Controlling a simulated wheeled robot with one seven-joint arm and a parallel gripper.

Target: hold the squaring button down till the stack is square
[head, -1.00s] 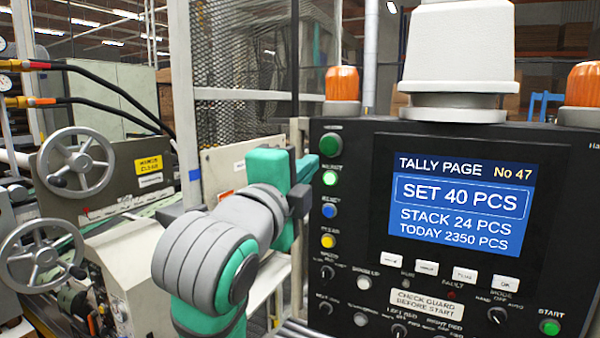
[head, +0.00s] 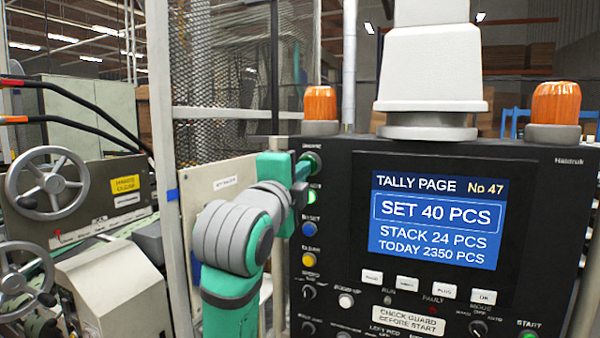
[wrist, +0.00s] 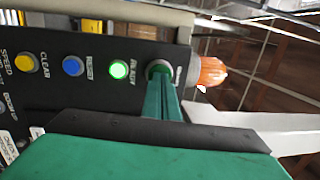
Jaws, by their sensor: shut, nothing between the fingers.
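The dark control panel (head: 345,220) fills the right of the head view. Its top-left dark green button (head: 315,160), whose label I cannot read clearly, shows in the wrist view (wrist: 158,68) with my fingertips over its face. My gripper (head: 306,168) is shut and empty. The fingertips (wrist: 160,80) meet the button or stop just short of it. I cannot tell whether it is pressed in. The lit green ready lamp (wrist: 119,70) is next to it. The screen (head: 437,220) reads set 40, stack 24, today 2350 pieces. The stack itself is not in view.
Blue (wrist: 72,66) and yellow (wrist: 25,62) buttons continue the row. Orange beacons (head: 320,103) and a white post (head: 432,90) stand on top of the panel. A mesh guard (head: 221,60) is behind my arm. Handwheels (head: 47,183) are at the left.

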